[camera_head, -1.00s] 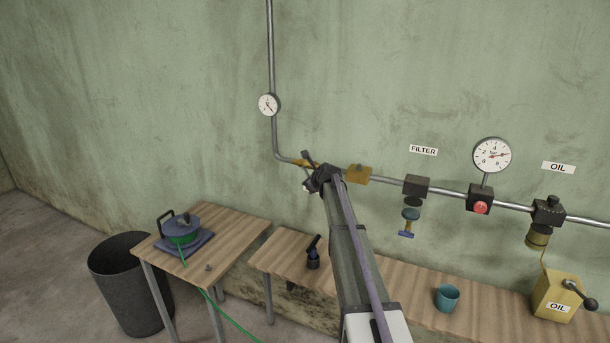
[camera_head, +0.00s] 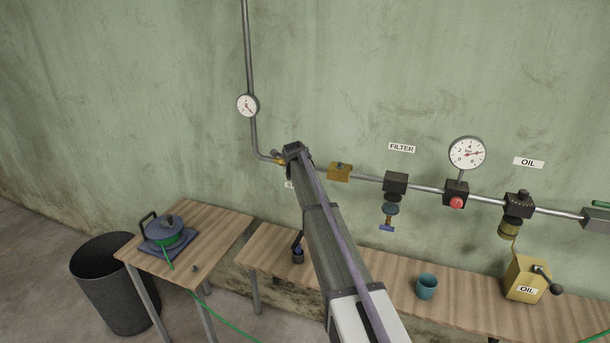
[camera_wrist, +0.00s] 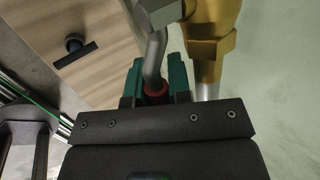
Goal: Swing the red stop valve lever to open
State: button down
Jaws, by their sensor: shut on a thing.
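The stop valve's brass body (camera_wrist: 212,38) stands close up at the top right of the wrist view. A bent grey lever (camera_wrist: 154,58) runs down from it, with a red grip (camera_wrist: 156,88) at its end. My gripper (camera_wrist: 157,80) has its teal fingers on both sides of the red grip and is shut on it. In the head view my wrist covers the lever and most of the valve. Only a bit of brass (camera_head: 279,160) shows left of my wrist on the pipe.
A yellow block (camera_head: 340,172), a filter (camera_head: 391,209) and a red button (camera_head: 457,202) sit along the pipe to the right. Below, the bench holds a dark-handled tool (camera_head: 298,252), a teal cup (camera_head: 427,287) and a yellow oil can (camera_head: 525,281). A bin (camera_head: 115,290) stands left.

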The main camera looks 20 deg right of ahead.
dwell(0.4)
jog(key=c, duration=1.1)
grip_release()
jog(key=shift+w, duration=0.1)
jog(key=shift+o, duration=0.2)
